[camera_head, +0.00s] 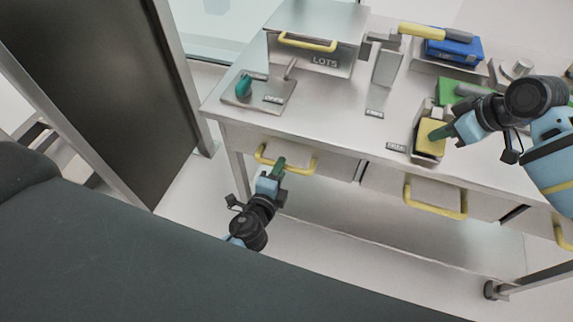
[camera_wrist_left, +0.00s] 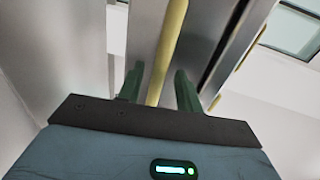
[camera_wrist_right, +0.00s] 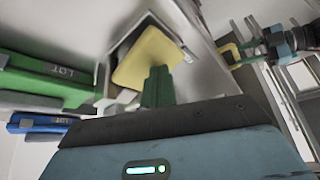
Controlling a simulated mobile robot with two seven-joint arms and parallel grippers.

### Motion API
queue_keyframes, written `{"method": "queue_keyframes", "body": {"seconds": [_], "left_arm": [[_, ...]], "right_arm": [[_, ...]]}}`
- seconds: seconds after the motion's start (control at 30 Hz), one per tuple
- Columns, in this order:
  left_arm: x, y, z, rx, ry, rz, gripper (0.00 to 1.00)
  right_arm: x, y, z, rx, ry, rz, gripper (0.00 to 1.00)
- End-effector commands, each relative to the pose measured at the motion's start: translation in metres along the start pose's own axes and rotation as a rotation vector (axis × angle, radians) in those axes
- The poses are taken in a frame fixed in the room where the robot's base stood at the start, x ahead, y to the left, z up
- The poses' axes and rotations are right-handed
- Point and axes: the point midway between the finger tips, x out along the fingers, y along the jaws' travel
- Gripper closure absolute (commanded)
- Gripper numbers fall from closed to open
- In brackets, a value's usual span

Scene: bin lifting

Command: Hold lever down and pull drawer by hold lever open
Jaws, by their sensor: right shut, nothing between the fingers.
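The yellow hold lever (camera_head: 431,143) is a flat pad in a metal housing at the right of the table top. My right gripper (camera_head: 438,133) is shut and empty, with its fingertips at the pad. In the right wrist view, the closed green fingers (camera_wrist_right: 157,86) overlap the lower edge of the yellow pad (camera_wrist_right: 148,58); contact is hard to tell. The left drawer's yellow handle (camera_head: 300,171) is under the table's front edge. My left gripper (camera_head: 279,166) is at this handle. In the left wrist view, its open fingers (camera_wrist_left: 160,88) stand on either side of the handle bar (camera_wrist_left: 168,45), with gaps.
A second drawer's yellow handle (camera_head: 436,207) is to the right. A dark panel (camera_head: 95,75) stands left of the table.

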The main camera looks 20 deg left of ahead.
Motion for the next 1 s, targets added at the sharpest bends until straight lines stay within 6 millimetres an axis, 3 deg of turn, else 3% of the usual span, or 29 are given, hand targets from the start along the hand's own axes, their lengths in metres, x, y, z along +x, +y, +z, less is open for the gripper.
{"method": "queue_keyframes", "body": {"seconds": [0.2, 0.57, 0.83, 1.0], "left_arm": [[0.022, 0.001, 0.0, 0.001, -0.001, 0.0, 0.65], [0.026, 0.001, 0.0, -0.001, 0.0, 0.001, 0.65], [0.026, 0.001, 0.0, 0.0, 0.0, 0.001, 0.97], [0.026, 0.001, 0.0, 0.0, 0.0, 0.0, 1.0]], "right_arm": [[0.001, 0.0, 0.001, 0.001, -0.002, -0.001, 1.0], [0.001, 0.0, 0.001, 0.001, -0.002, -0.001, 1.0], [0.001, 0.0, 0.001, 0.001, -0.002, -0.001, 1.0], [0.001, 0.0, 0.001, 0.001, -0.002, -0.001, 1.0]]}}
